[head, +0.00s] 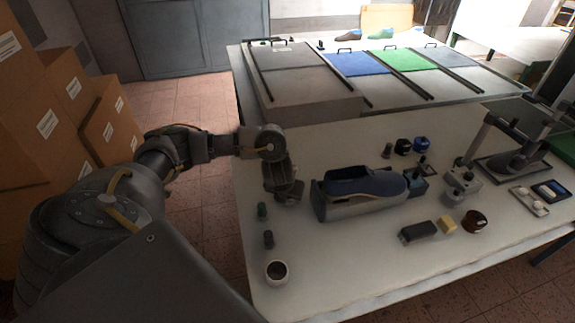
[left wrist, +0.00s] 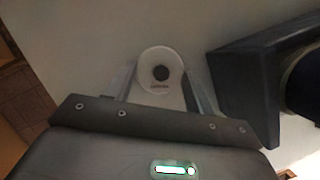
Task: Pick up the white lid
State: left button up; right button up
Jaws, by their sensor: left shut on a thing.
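The white lid (left wrist: 161,72), round with a dark centre, sits between the fingers of my left gripper (left wrist: 161,88) in the left wrist view. The fingers are shut on it, one on each side. In the head view my left gripper (head: 287,193) points down over the left part of the white table, just left of the grey holder with the blue shoe last. The lid is hidden there behind the gripper. Whether the lid touches the table cannot be told. My right gripper is not in view.
The grey holder (head: 345,207) with a blue shoe last (head: 365,183) stands close to the right of the gripper. A white cup (head: 277,272) and small dark-green pieces (head: 262,210) stand at the table's left edge. A brown round thing (head: 474,221) and a dark block (head: 418,232) lie at right.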

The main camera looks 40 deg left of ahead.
pick_arm(q)
jog(key=shift+w+r, duration=0.1)
jog(key=shift+r, duration=0.75)
jog(key=s+d+r+p, duration=0.3)
jog(key=s+r+p, duration=0.6)
jog(key=s, duration=0.4)
jog(key=shift+s+d+r+p, duration=0.25)
jog(key=shift+s+r+p, duration=0.15)
jog(key=shift+p, duration=0.15)
jog(key=shift+f, duration=0.1)
